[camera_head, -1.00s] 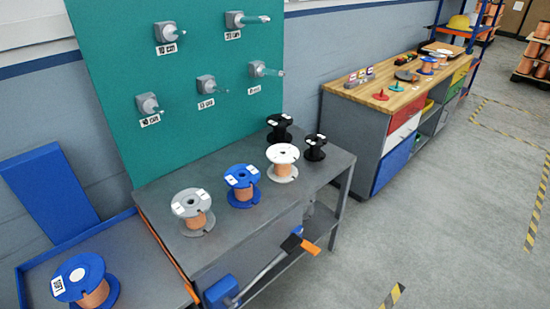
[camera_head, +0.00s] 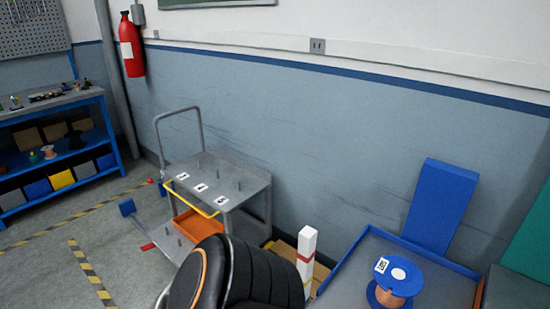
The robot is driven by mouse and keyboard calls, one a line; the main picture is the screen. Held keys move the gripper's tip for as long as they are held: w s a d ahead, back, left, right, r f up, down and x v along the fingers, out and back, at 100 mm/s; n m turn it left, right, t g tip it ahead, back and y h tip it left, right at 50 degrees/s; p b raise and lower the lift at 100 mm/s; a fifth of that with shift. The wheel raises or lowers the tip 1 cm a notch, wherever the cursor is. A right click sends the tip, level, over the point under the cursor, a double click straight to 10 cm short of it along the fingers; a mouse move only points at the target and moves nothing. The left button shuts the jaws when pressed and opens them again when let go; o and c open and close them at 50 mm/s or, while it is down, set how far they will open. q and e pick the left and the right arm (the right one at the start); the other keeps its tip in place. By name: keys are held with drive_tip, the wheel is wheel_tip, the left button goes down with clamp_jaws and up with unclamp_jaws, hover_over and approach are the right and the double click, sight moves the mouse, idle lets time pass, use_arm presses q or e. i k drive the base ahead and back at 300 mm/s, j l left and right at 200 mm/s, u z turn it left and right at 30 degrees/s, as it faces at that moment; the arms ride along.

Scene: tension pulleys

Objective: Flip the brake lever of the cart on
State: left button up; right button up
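The grey cart (camera_head: 240,184) stands against the blue-grey wall, left of centre. It has a tall tube handle (camera_head: 157,141) on its left, several upright pins and white labels on top, and a yellow bar (camera_head: 189,198) along its front edge. A lower deck is partly visible. A small red piece (camera_head: 148,246) shows low at the cart's front left, and a red knob (camera_head: 150,181) lies near its left side. I cannot tell which, if either, is the brake lever or how it is set. Neither gripper is in view.
A black ribbed shape with an orange ring (camera_head: 200,277) covers the bottom centre and hides the cart's front right. A white post (camera_head: 306,257) and blue tray table (camera_head: 425,257) with a spool (camera_head: 395,285) stand right. Open floor with striped tape lies left.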

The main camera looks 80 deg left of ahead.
sight(150, 181)
drive_tip(key=u, duration=3.55)
drive_tip(key=i+j, duration=0.3)
drive_tip(key=i, duration=0.3)
drive_tip(key=i+j+z, duration=0.1)
drive_tip(key=i+j, duration=0.2)
drive_tip(key=i, duration=0.35)
drive_tip(key=i+j, duration=0.4)
drive_tip(key=i, duration=0.2)
drive_tip(key=i+j+z, duration=0.1)
drive_tip(key=i+j, duration=0.25)
drive_tip(key=i, duration=0.25)
drive_tip(key=i+j, duration=0.4)
drive_tip(key=i, duration=0.7)
drive_tip(key=l+z, duration=0.05)
